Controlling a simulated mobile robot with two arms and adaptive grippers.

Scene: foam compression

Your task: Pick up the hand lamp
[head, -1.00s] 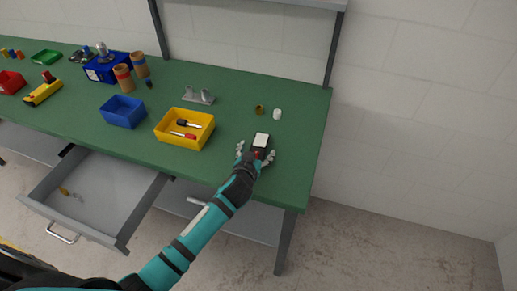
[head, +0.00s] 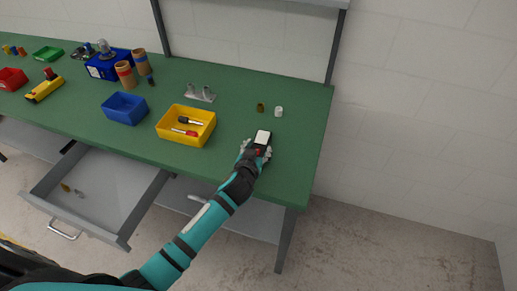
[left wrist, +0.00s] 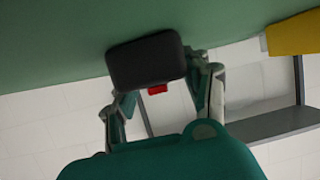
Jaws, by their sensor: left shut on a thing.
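The hand lamp (head: 263,137) is a small dark block with a pale face, near the right end of the green bench. In the left wrist view it shows as a black rounded body (left wrist: 146,60) with a red part below it. My left gripper (head: 255,150) is shut on the hand lamp, with a finger on each side of it. In the left wrist view the fingers (left wrist: 160,92) reach up to the lamp's lower edge. I cannot tell whether the lamp touches the bench. My right gripper is not in view.
A yellow bin (head: 213,123) with screwdrivers stands left of the lamp on the green bench (head: 230,172). A small brown item (head: 260,107) and a white one (head: 278,112) stand behind it. A blue bin (head: 125,110) is further left. A drawer (head: 95,190) hangs open below.

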